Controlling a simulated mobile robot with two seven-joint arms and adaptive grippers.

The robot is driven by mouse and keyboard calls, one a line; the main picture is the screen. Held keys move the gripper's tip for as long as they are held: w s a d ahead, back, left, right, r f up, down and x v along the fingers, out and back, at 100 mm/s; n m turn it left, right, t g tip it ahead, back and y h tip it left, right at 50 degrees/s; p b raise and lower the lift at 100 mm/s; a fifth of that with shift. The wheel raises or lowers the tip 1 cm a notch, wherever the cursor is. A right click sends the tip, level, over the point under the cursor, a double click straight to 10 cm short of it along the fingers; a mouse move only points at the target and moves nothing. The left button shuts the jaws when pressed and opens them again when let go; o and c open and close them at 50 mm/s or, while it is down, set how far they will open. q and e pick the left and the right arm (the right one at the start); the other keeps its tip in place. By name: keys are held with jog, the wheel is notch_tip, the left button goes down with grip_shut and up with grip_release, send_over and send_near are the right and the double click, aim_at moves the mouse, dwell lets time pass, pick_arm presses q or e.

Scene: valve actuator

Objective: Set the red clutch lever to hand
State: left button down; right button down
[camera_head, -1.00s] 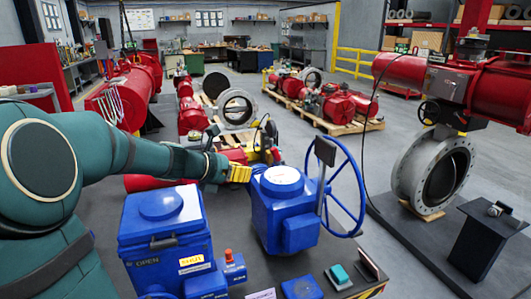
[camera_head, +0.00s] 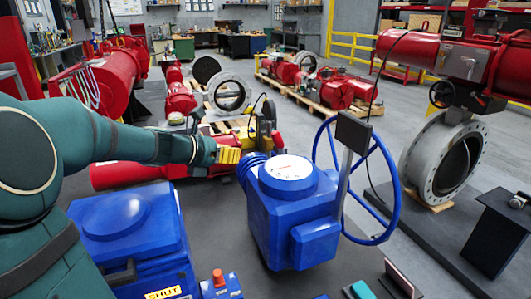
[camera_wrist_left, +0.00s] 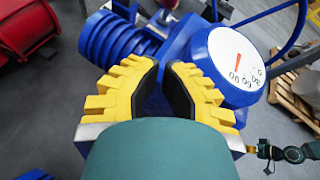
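The blue valve actuator (camera_head: 288,215) stands on the dark bench, with a white dial (camera_head: 288,168) on top and a blue handwheel (camera_head: 392,190) at its right. My left gripper (camera_head: 230,156) is beside its upper left, near the ribbed blue end (camera_wrist_left: 112,38). In the left wrist view, my left gripper (camera_wrist_left: 163,68) has its yellow fingers apart, above the blue body and left of the dial, with nothing held. I cannot make out the red clutch lever for certain; a small red part (camera_wrist_left: 167,4) shows at the top edge of that view. My right gripper is not in view.
A blue box (camera_head: 128,225) stands left of the actuator, with a small red-knobbed blue unit (camera_head: 220,285) in front. A dark plate (camera_head: 353,133) on a post rises by the handwheel. Red actuators and a grey valve (camera_head: 445,165) stand further back.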

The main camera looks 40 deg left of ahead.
pick_arm(q)
jog(key=shift+r, duration=0.1)
jog(key=shift+d, duration=0.1)
jog(key=b, duration=0.2)
send_near(280, 147)
jog(key=w+f, duration=0.4)
jog(key=shift+w+a, duration=0.2)
jog(key=shift+a, duration=0.2)
jog(key=shift+w+r, duration=0.15)
jog(key=shift+w, duration=0.4)
jog(key=shift+p, duration=0.35)
